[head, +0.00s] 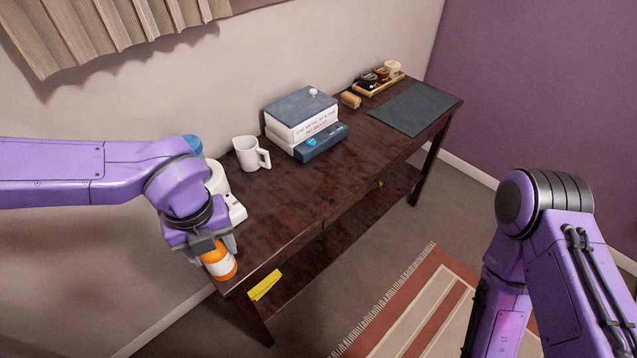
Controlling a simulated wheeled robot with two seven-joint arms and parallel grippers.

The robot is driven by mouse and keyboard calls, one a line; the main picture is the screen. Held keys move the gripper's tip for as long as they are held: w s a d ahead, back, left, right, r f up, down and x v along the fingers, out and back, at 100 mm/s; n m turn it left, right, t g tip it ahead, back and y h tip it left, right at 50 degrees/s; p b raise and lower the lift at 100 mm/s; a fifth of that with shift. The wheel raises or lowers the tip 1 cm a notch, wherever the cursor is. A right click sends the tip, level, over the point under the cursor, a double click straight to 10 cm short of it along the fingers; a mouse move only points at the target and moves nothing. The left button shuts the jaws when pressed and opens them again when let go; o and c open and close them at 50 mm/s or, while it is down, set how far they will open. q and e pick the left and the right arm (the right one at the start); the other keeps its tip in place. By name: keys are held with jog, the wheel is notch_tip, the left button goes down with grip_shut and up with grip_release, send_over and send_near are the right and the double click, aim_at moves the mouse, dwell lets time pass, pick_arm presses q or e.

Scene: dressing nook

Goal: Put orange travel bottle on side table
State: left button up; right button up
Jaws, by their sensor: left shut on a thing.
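The orange travel bottle (220,265) has a white label band. My left gripper (212,248) is shut on it at the near left end of the side table (300,205). The bottle is close to the table's left edge; I cannot tell whether it touches the top. The side table is long, dark reddish wood with a lower shelf. My right arm is at the right of the view, and its gripper is out of the frame.
A white mug (250,154), stacked books (301,115), a wooden tray (379,86) with small jars and a dark mat (416,108) are on the table. A white object (236,208) is partly hidden behind my left arm. A yellow cloth (265,285) lies on the lower shelf. The front middle tabletop is clear.

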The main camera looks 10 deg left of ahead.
pick_arm(q)
jog(key=s+n, duration=0.1)
jog(key=n, duration=0.1)
jog(key=s+n, duration=0.1)
jog(key=n, duration=0.1)
jog(key=shift+s+r, duration=0.2)
jog(key=shift+s, duration=0.05)
jog(key=shift+n, duration=0.6)
jog(key=shift+w+f, duration=0.1)
jog(key=shift+f, duration=0.05)
jog(key=w+a+f, duration=0.1)
jog(key=w+f, duration=0.3)
jog(key=w+a+f+b, duration=0.1)
jog(key=w+f, duration=0.3)
jog(key=w+a+f+b, duration=0.1)
jog(key=w+a+f, duration=0.1)
jog(key=w+f, duration=0.2)
jog(key=shift+w+a+f, duration=0.1)
jog(key=shift+w+f, duration=0.2)
jog(key=shift+w, duration=0.3)
jog(key=shift+w+f, duration=0.1)
jog(key=shift+f, duration=0.15)
pick_arm(e)
notch_tip(320, 180, down, 2)
jog(key=shift+s, duration=0.15)
